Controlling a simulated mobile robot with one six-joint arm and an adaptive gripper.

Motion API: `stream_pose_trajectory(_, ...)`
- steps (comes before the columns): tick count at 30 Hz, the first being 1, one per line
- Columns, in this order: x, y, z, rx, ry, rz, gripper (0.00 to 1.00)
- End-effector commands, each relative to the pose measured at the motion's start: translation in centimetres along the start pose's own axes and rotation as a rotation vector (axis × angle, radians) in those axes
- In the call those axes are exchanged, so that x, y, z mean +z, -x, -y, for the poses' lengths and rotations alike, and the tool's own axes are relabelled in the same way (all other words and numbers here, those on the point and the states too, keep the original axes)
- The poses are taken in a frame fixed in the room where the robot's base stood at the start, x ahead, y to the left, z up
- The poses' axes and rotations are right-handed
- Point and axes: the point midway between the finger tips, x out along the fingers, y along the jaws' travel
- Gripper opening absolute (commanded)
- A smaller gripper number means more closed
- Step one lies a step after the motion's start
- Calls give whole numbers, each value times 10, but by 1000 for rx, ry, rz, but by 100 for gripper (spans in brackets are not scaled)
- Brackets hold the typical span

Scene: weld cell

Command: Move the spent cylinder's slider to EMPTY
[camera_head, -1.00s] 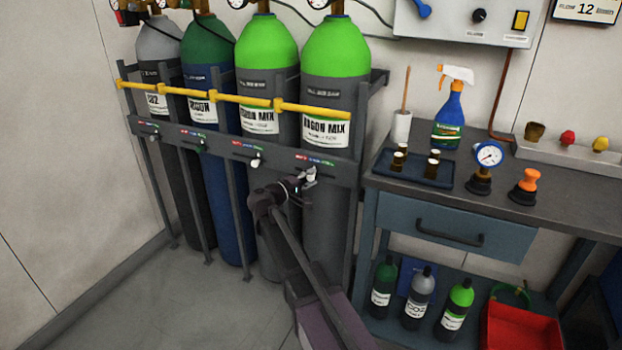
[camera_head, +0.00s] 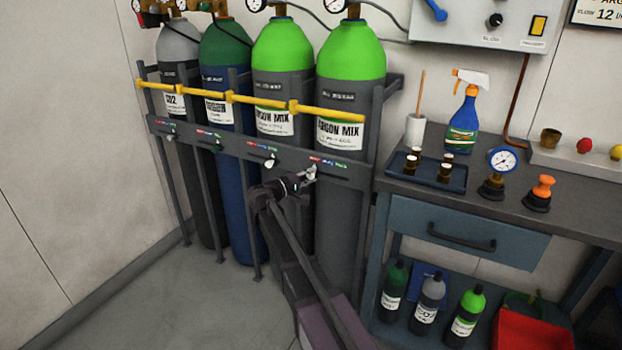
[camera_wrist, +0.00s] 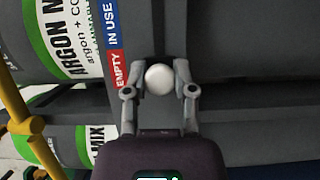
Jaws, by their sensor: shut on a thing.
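The rightmost green-topped cylinder (camera_head: 350,60), labelled ARGON MIX, stands in the rack. Its slider has a pale round knob (camera_wrist: 159,79) in front of the rack's bar, below a red, blue and green status strip (camera_head: 328,162). My gripper (camera_head: 308,176) is at this knob; in the wrist view its two fingers (camera_wrist: 158,78) are shut on it, one on each side. There the knob is level with the red EMPTY field (camera_wrist: 121,70), clear of the blue IN USE field (camera_wrist: 112,22). The strip's green end is out of the wrist view.
Another ARGON MIX cylinder (camera_head: 283,50) and two more stand to the left, with their own sliders. A yellow bar (camera_head: 245,99) crosses them. A workbench (camera_head: 500,195) with a tray, gauge and spray bottle stands close on the right. Floor at left is clear.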

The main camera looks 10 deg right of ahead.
Motion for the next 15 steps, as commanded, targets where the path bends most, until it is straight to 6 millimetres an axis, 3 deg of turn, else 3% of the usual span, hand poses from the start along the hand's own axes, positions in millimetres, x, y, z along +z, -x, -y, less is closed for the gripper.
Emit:
stream_pose_trajectory(7, -4, -2, -1, 4, 1, -10, 0)
stream_pose_trajectory(8, -4, -2, -1, 4, 1, -9, 37)
stream_pose_trajectory(11, -3, -4, -1, 4, 1, -7, 67)
stream_pose_trajectory(15, -1, -6, -1, 3, 0, -2, 71)
